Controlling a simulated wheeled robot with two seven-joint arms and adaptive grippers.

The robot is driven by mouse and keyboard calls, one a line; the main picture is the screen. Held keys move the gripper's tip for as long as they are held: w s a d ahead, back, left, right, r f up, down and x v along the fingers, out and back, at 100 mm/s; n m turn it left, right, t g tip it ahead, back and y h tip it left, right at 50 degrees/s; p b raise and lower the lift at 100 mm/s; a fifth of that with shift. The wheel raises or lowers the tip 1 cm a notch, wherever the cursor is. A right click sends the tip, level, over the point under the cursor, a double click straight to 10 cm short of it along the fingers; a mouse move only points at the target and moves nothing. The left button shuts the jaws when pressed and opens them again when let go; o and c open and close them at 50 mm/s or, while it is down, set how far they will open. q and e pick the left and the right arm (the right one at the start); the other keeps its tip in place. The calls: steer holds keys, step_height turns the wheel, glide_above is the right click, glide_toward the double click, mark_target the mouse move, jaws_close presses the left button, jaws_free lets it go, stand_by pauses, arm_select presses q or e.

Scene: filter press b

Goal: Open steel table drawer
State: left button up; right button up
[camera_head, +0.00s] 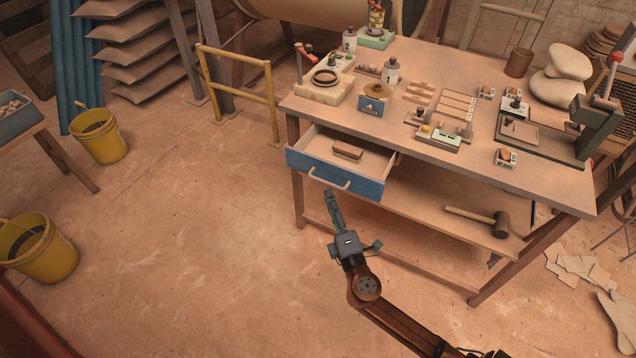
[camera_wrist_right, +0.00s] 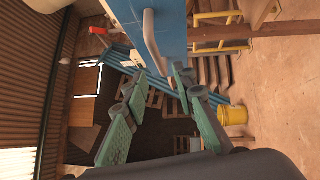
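The steel table drawer (camera_head: 335,172) has a blue front and stands pulled out from under the tabletop, with its inside showing. A brown block (camera_head: 348,152) lies in it. Its pale bar handle (camera_head: 326,180) is on the front face; the handle also shows in the right wrist view (camera_wrist_right: 152,40). My right gripper (camera_head: 330,195) is just below and in front of the handle. In the right wrist view my right gripper (camera_wrist_right: 160,75) has its fingers apart, with the handle's near end close to the gap between the tips. I cannot tell whether they touch. My left gripper is out of view.
The table (camera_head: 440,160) carries many small items, and a mallet (camera_head: 480,220) lies on its lower shelf. A yellow rail (camera_head: 240,90) stands left of the table. Yellow buckets (camera_head: 98,138) stand on the left. The floor before the drawer is clear.

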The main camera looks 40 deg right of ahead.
mark_target(323, 180)
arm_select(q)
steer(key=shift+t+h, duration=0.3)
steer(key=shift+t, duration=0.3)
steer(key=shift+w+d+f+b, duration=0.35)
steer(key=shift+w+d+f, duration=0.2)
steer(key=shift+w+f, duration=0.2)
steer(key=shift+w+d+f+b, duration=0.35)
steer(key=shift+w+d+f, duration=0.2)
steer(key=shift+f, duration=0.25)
arm_select(e)
steer(key=shift+x, duration=3.65)
steer(key=shift+c, duration=0.5)
jaws_close()
